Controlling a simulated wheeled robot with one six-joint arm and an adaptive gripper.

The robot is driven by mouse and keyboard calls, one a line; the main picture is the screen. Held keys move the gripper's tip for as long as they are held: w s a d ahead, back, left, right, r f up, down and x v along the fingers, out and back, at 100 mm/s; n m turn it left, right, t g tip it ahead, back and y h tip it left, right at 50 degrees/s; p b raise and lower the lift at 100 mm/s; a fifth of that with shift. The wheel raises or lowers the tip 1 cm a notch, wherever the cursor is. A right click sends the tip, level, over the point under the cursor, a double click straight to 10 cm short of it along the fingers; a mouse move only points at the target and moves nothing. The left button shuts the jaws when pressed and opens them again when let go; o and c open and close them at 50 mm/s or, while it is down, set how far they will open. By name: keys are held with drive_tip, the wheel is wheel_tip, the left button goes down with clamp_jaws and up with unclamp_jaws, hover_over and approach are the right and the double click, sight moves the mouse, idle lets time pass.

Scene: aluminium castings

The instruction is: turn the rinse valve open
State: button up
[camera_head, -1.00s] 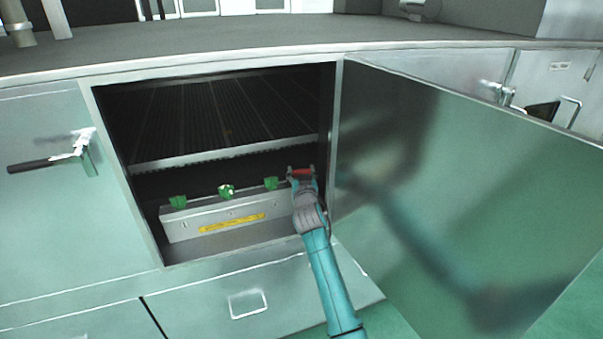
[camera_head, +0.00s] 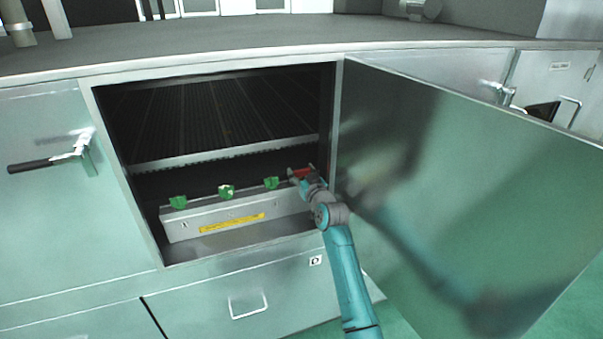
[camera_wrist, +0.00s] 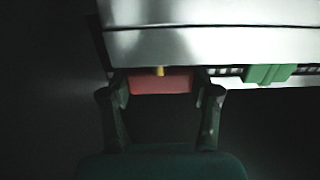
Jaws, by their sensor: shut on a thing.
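The red valve handle (camera_head: 300,172) is at the right end of a row on top of a pale metal box inside the open cabinet. My gripper (camera_head: 303,174) is shut on it. In the wrist view the red handle (camera_wrist: 161,82) lies between the two fingers of my gripper (camera_wrist: 163,95), with a small yellow mark just above it. Several green handles stand to its left in the head view, one of them in the middle (camera_head: 226,191). One green handle (camera_wrist: 269,73) also shows in the wrist view. No label naming the valve is readable.
The metal box (camera_head: 190,227) bears a yellow label strip (camera_head: 232,222). The open cabinet door (camera_head: 480,190) stands to the right of my arm. A dark slatted rack (camera_head: 225,110) lies above and behind the handles. A drawer (camera_head: 285,290) is below.

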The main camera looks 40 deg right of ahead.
sight(301, 170)
idle(0.4)
drive_tip(key=o, duration=1.2)
drive_tip(key=shift+c, duration=0.2)
wheel_tip(301, 170, up, 10)
drive_tip(key=shift+f, duration=0.15)
